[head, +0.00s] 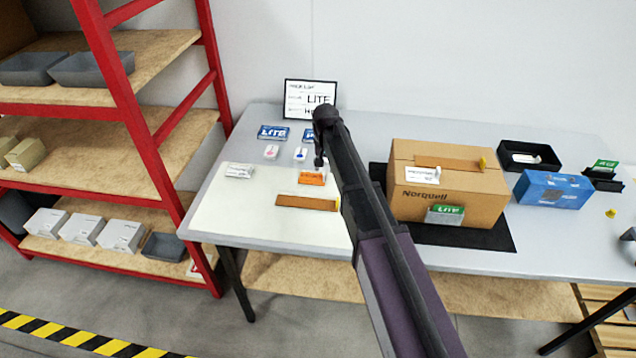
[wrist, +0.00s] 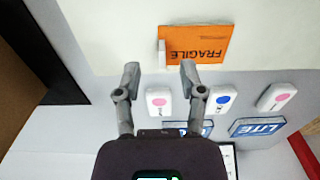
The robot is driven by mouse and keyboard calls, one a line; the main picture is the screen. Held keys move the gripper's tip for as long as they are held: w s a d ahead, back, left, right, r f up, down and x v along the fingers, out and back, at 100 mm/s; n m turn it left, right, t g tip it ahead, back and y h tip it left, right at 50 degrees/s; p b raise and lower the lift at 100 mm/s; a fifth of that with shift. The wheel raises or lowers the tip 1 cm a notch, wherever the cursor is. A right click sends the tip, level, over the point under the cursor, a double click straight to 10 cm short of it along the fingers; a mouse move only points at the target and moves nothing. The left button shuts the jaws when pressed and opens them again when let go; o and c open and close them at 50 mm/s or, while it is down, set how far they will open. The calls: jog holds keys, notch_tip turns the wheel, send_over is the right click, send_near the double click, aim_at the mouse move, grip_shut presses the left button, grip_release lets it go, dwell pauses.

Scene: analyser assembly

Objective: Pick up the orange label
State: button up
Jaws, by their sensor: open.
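The orange label (head: 312,178) lies on the white mat (head: 225,212) on the table. In the wrist view the orange label (wrist: 197,44) reads FRAGILE and has a small white tab (wrist: 162,54) at one edge. My gripper (wrist: 159,70) is open and empty, with its fingertips just short of the label's near edge in that picture. In the head view my gripper (head: 319,163) is above and slightly behind the label, and my arm crosses in front of part of the table. I cannot tell its exact height above the label.
White devices with pink and blue dots (wrist: 222,99) and blue LITE boxes (head: 273,132) lie near the label. A brown strip (head: 306,202) lies in front of it. A Norquell carton (head: 450,190) stands right on a black mat. A framed sign (head: 309,97) stands behind.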

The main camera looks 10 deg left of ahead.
aim_at(324, 175)
jog(key=shift+f, duration=0.15)
dwell(0.3)
jog(key=f+b, duration=0.1)
jog(key=w+f+b, duration=0.1)
jog(key=f+b, duration=0.1)
jog(key=shift+a+f+b, duration=0.1)
jog(key=shift+f+b, duration=0.15)
jog(key=shift+b, duration=0.05)
jog(key=shift+s+f+b, duration=0.1)
jog(key=shift+f+b, duration=0.7)
grip_shut()
